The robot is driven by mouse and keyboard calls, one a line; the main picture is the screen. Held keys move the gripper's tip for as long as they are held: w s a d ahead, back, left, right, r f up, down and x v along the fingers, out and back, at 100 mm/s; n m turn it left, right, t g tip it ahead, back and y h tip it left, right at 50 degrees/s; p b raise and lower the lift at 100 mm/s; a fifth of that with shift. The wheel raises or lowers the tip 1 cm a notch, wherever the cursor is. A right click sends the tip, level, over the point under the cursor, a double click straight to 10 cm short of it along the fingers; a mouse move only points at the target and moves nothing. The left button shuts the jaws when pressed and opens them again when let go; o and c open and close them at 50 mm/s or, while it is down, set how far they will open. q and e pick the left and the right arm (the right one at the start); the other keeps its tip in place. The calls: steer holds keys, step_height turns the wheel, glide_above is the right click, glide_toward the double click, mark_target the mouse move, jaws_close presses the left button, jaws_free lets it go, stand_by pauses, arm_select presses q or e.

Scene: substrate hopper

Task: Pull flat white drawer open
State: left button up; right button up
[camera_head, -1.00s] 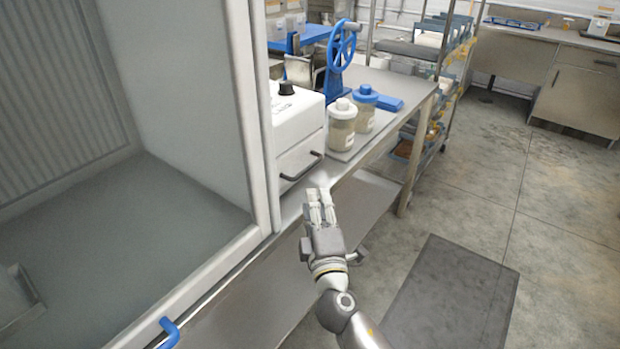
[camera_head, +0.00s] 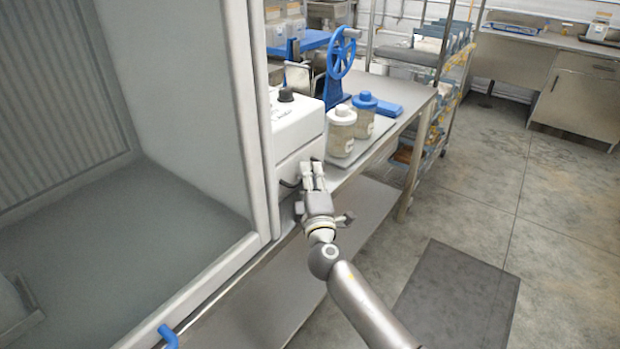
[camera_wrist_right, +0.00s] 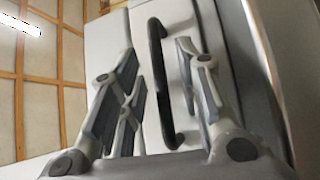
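The white machine (camera_head: 296,128) stands on the steel table, and its flat white drawer (camera_head: 290,164) is in the lower front. Its dark bar handle (camera_wrist_right: 158,85) runs upright through the middle of the right wrist view, in front of the white drawer face (camera_wrist_right: 174,18). In the head view my right gripper (camera_head: 312,174) is at the drawer front and hides most of the handle. In the wrist view its fingers (camera_wrist_right: 157,55) are apart, one on each side of the handle. No clear contact shows. My left gripper is not in view.
Two lidded jars, one white-topped (camera_head: 341,132) and one blue-topped (camera_head: 364,116), stand right of the machine on the table (camera_head: 398,120). A cabinet frame (camera_head: 258,150) rises close on the left. Floor to the right is open, with a dark mat (camera_head: 458,300).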

jaws_close()
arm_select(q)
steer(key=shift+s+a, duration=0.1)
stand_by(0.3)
